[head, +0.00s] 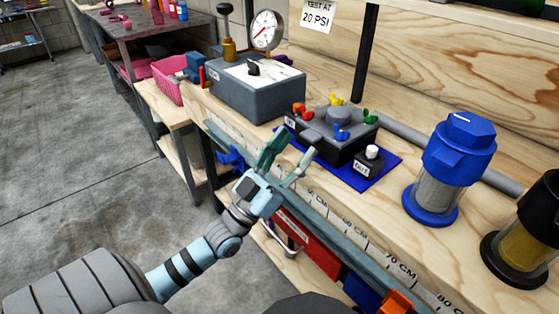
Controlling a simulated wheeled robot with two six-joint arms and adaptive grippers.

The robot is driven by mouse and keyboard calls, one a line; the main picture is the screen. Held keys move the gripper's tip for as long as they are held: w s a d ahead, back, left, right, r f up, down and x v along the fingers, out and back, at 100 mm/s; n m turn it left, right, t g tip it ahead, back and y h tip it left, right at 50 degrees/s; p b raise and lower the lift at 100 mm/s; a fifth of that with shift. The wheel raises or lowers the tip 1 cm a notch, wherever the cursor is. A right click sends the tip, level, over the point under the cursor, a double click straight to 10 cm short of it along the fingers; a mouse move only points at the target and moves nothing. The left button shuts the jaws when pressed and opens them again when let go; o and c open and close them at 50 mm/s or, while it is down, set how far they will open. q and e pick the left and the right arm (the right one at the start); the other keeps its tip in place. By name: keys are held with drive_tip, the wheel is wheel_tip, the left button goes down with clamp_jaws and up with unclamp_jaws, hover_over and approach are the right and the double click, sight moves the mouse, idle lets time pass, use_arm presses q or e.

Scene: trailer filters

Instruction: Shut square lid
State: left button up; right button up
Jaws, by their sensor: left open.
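A dark square housing (345,150) stands on a blue mat (386,168) on the wooden bench. Its grey square lid (318,128) lies on top, with a round raised part in the middle. Red, orange, yellow, green and blue wing-shaped knobs sit around the lid's edges. I cannot tell whether the lid is fully seated. My left gripper (298,143) is open and empty, at the front left of the housing with its fingers pointing toward it. The fingers hide a little of the housing's left side. My right gripper is not in view.
A grey box with a pressure gauge (265,31) stands behind left. A small black block (368,164) marked OUT is at the housing's front. A blue-capped filter (449,165) and a black-topped one (528,235) stand right. A marked rail runs along the bench's front edge.

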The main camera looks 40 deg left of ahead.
use_arm(q)
drive_tip(key=v, duration=0.7)
drive_tip(key=shift+s+f, duration=0.2)
drive_tip(key=shift+s, duration=0.05)
